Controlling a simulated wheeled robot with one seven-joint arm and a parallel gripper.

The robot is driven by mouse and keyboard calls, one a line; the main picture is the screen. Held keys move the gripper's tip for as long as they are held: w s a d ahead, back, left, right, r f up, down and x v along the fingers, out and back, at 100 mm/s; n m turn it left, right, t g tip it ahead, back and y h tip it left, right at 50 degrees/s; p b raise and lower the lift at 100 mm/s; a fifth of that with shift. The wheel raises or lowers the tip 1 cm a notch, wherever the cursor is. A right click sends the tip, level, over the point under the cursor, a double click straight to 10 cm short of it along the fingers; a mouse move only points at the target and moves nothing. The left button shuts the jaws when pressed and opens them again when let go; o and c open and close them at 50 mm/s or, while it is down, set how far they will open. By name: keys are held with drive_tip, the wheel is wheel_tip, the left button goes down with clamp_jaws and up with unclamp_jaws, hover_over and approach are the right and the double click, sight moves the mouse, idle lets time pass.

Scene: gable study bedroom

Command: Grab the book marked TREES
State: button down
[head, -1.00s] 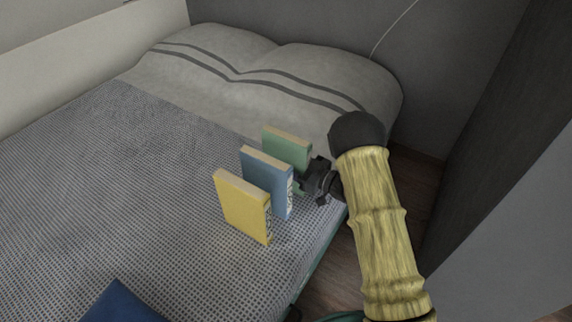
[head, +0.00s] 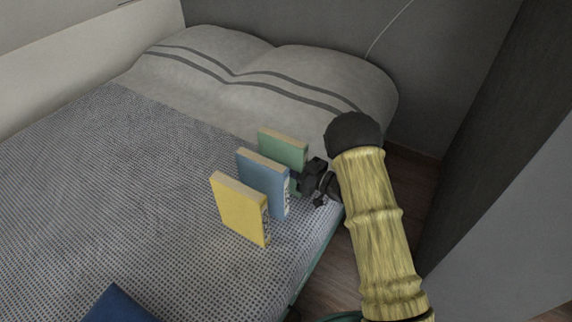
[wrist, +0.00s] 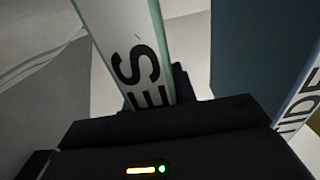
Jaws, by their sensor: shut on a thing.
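The green book (head: 282,148) stands upright on the bed, the farthest in a row of three. My gripper (head: 305,178) is shut on its spine edge from the right. In the wrist view the pale spine of the green book (wrist: 128,45) shows the letters "ES" between my jaws; the rest of its title is hidden by my gripper (wrist: 160,112). The blue book (head: 264,182) stands just nearer, close to my gripper. In the wrist view the blue book (wrist: 262,50) is at the right, with a spine ending in "IDE".
A yellow book (head: 239,208) stands upright nearest in the row. A dark blue item (head: 122,304) lies at the bottom edge of the view. Pillows (head: 300,85) lie behind the books, and the bed (head: 120,180) is clear to the left. A dark wall or panel (head: 480,130) rises at the right.

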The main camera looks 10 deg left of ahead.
sight(289, 140)
wheel_tip(289, 140, up, 10)
drive_tip(key=p, duration=0.4)
drive_tip(key=shift+r+p, duration=0.1)
drive_tip(key=shift+p, duration=0.3)
